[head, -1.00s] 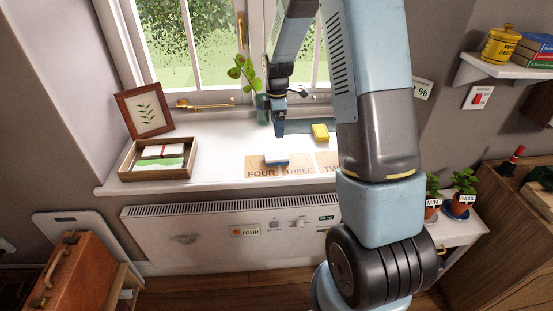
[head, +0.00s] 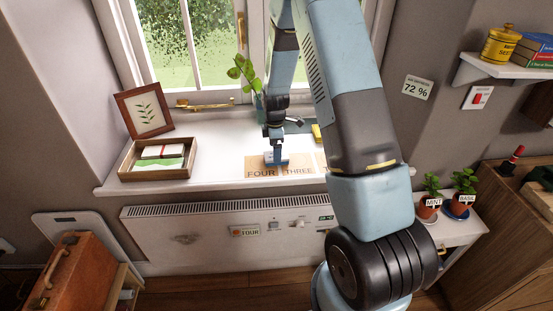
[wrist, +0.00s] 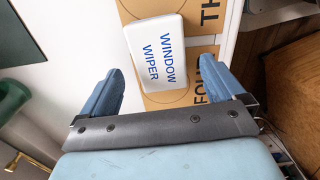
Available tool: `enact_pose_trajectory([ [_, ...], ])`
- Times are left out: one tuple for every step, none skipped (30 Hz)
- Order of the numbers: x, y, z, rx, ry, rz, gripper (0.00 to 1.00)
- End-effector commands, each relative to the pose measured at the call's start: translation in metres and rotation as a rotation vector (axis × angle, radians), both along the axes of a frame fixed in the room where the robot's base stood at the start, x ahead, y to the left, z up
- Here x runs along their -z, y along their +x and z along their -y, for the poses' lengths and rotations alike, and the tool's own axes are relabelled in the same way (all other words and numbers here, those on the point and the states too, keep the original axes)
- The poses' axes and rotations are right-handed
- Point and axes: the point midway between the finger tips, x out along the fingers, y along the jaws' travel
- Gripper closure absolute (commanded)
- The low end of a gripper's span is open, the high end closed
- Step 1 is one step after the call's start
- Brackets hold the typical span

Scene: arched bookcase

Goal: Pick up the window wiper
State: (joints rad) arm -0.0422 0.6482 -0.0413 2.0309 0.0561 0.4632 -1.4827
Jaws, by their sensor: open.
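The window wiper (wrist: 157,52) is a white block with blue "WINDOW WIPER" lettering in the wrist view. It lies across the brown cards marked FOUR (wrist: 202,85) and THREE (wrist: 209,14) on the white windowsill. In the head view it is mostly hidden behind my gripper (head: 274,158), with a white edge (head: 284,164) showing. My gripper is open; in the wrist view its two blue fingers (wrist: 160,88) stand apart with nothing between them. The wiper appears just beyond the fingertips, within the gap's width. I cannot tell how far above it the fingers are.
A yellow block (head: 317,132) sits to the right, partly behind my arm. A plant (head: 243,72) stands behind my gripper by the window. A wooden tray (head: 127,172) and a leaf picture (head: 146,112) are at the sill's left.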

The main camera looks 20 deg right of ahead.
Motion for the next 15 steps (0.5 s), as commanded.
enact_pose_trajectory([
  [0.008, -0.001, 0.000, -0.001, 0.000, -0.004, 0.04],
  [0.012, -0.001, 0.000, 0.000, 0.000, -0.004, 0.04],
  [0.016, 0.000, 0.000, 0.001, -0.001, -0.002, 0.04],
  [0.018, 0.000, 0.000, 0.001, -0.001, -0.001, 0.04],
  [0.020, 0.000, 0.000, 0.001, -0.001, -0.001, 0.04],
  [0.022, 0.000, 0.000, 0.001, -0.001, -0.001, 0.04],
  [0.022, 0.000, 0.000, 0.001, 0.000, -0.001, 0.04],
  [0.023, 0.000, 0.000, 0.001, 0.000, -0.001, 0.04],
  [0.022, 0.000, 0.000, 0.001, 0.000, 0.000, 0.04],
  [0.022, 0.000, 0.000, 0.001, 0.000, 0.000, 0.04],
  [0.022, 0.000, 0.000, 0.001, 0.000, 0.000, 0.04],
  [0.022, 0.000, 0.000, 0.000, 0.000, 0.000, 0.04],
  [0.022, 0.000, 0.000, 0.000, 0.000, 0.000, 0.07],
  [0.022, 0.000, 0.000, 0.000, 0.000, 0.000, 0.10],
  [0.022, 0.000, 0.000, 0.000, 0.000, 0.000, 0.14],
])
